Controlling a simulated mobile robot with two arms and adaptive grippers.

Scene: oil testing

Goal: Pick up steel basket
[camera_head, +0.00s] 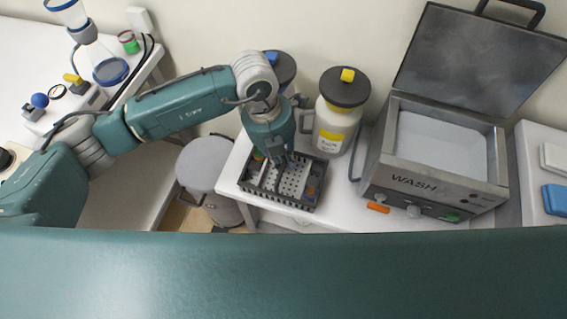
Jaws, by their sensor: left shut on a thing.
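The steel basket (293,183) is a small perforated metal basket. It sits in a dark tray or rack (284,199) on the white table, left of the wash unit. My left gripper (280,172) points down over the basket from above and is shut on part of it; the fingertips are small and partly hidden by the wrist. I cannot tell whether the basket is lifted off the tray. My right gripper is out of view.
The wash unit (376,185) stands to the right with its lid (480,62) open. A container with a yellow label (333,133) stands behind the tray. A grey bin (206,163) is on the floor to the left. A blue item (555,199) lies far right.

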